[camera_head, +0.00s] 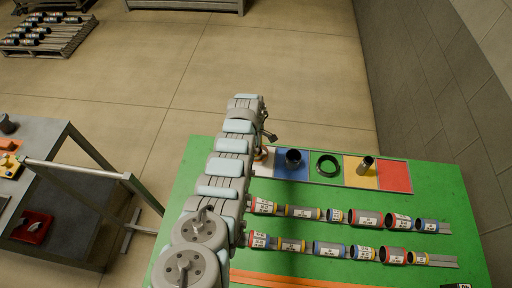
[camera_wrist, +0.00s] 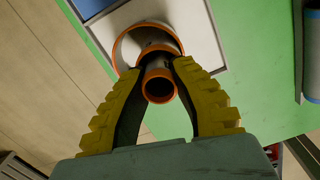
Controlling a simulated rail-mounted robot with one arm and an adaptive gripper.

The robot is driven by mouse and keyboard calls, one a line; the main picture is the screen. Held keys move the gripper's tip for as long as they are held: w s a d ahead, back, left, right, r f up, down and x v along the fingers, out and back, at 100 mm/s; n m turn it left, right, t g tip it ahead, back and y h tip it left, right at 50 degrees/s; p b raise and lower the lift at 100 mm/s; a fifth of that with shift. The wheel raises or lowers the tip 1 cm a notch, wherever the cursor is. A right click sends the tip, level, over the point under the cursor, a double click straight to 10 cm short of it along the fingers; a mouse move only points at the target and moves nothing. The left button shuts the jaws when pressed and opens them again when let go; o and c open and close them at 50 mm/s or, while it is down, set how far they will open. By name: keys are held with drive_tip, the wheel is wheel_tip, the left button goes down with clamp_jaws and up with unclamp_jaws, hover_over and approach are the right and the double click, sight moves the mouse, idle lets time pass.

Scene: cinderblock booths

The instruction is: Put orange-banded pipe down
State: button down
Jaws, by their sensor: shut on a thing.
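The orange-banded pipe (camera_wrist: 159,99) is a dark tube with orange rims, seen nearly end-on in the wrist view. My gripper (camera_wrist: 160,68) is shut on it, with one yellow finger on each side. Behind the pipe, a wider orange-rimmed ring (camera_wrist: 119,47) lies on the pale square (camera_wrist: 199,38) of the coloured strip. The pipe overlaps this ring in the picture; I cannot tell whether it touches the ring or the square. In the head view, my arm largely hides the pale square and my gripper.
The strip also has blue, green, yellow and red (camera_head: 394,176) squares. A dark cup-like piece (camera_head: 293,158) is on blue, a dark ring (camera_head: 327,166) on green and a tilted tube (camera_head: 365,165) on yellow. Two rows of labelled pipes (camera_head: 366,218) lie nearer on the green table (camera_head: 455,190).

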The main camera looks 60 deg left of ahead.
drive_tip(key=shift+f, duration=0.15)
drive_tip(key=c, duration=1)
unclamp_jaws()
drive_tip(key=shift+a+r, duration=0.15)
drive_tip(key=shift+r, duration=1.35)
drive_tip(key=shift+s+a+r+b, duration=0.15)
drive_tip(key=shift+r+b, duration=0.3)
drive_tip(key=shift+r, duration=1.9)
drive_tip(key=shift+s+r+b, duration=0.15)
drive_tip(key=shift+r+b, duration=0.25)
drive_tip(key=shift+r, duration=1.95)
